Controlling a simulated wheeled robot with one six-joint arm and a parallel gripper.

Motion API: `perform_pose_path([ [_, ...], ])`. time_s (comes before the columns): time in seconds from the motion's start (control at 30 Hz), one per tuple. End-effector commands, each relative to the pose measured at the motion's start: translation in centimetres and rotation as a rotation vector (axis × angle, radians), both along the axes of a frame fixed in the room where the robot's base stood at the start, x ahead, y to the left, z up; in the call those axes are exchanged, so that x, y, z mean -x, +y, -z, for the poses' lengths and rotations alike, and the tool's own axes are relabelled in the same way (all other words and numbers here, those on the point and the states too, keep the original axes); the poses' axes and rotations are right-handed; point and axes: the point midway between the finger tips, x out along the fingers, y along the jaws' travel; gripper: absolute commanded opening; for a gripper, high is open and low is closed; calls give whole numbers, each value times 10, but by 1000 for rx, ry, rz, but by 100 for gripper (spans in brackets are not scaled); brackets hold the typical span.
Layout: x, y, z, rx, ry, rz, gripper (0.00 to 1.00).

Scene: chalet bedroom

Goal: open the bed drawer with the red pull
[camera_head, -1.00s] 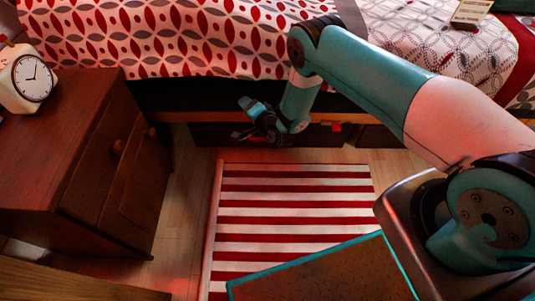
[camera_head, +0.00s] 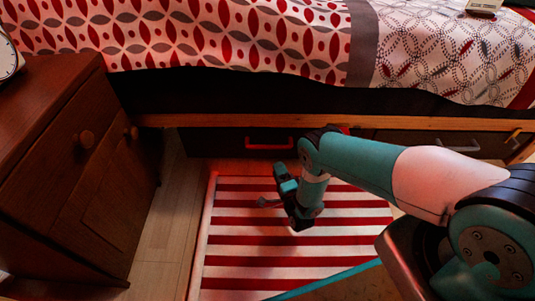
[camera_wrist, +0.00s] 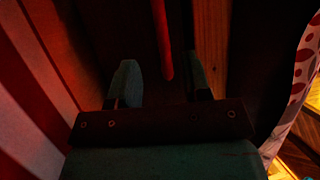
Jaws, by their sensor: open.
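The red pull (camera_head: 270,144) is a horizontal bar on the dark drawer front (camera_head: 212,143) under the bed. The drawer looks shut. My gripper (camera_head: 273,188) is open and empty, low over the striped rug, in front of the pull and apart from it in the head view. In the wrist view the red pull (camera_wrist: 163,40) runs upright in the picture, between the lines of the two fingers of my gripper (camera_wrist: 162,82) and nearer the right one. The drawer front there is very dark, so the exact gap to the pull is hard to tell.
A second drawer with a silver pull (camera_head: 459,147) is at the right. A wooden bed rail (camera_head: 210,120) runs above the drawers. A brown nightstand (camera_head: 70,170) stands at the left. The red-and-white rug (camera_head: 240,242) lies clear before the bed.

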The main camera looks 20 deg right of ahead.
Motion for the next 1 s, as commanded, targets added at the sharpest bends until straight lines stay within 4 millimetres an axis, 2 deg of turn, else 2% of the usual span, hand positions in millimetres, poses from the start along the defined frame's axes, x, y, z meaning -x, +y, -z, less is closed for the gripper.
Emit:
perform_pose_path([
  [0.03, -13, 1, 1, -1, -5, 1, 44],
  [0.2, -50, 4, -5, -1, -4, 2, 44],
  [0.4, -82, 6, -11, -1, -1, 3, 44],
  [0.6, -95, 7, -16, 1, 1, 2, 44],
  [0.87, -96, 7, -18, 1, 2, 2, 44],
  [0.9, -96, 7, -18, 1, 2, 2, 40],
  [1.0, -96, 7, -18, 1, 2, 3, 17],
])
